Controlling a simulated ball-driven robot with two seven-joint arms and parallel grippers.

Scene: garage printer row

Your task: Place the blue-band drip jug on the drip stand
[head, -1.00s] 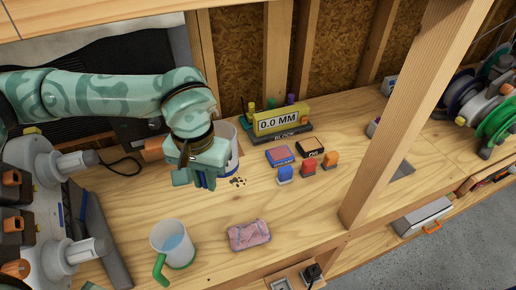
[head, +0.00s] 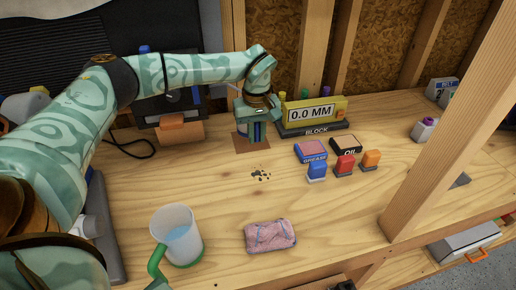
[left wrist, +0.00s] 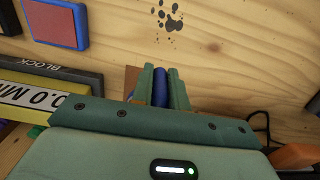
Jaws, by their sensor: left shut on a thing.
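My left gripper (head: 257,139) is shut on a narrow blue piece, which shows between its fingers in the left wrist view (left wrist: 161,88). The gripper is low over a brown square patch (head: 241,146) on the bench, in front of the gauge block. I cannot tell what the blue piece belongs to; no jug body shows around it. I see no blue-band jug and cannot pick out the drip stand. My right gripper is not in view.
A yellow gauge block (head: 312,112) reads 0.0 MM. A wooden post (head: 445,130) rises at right.

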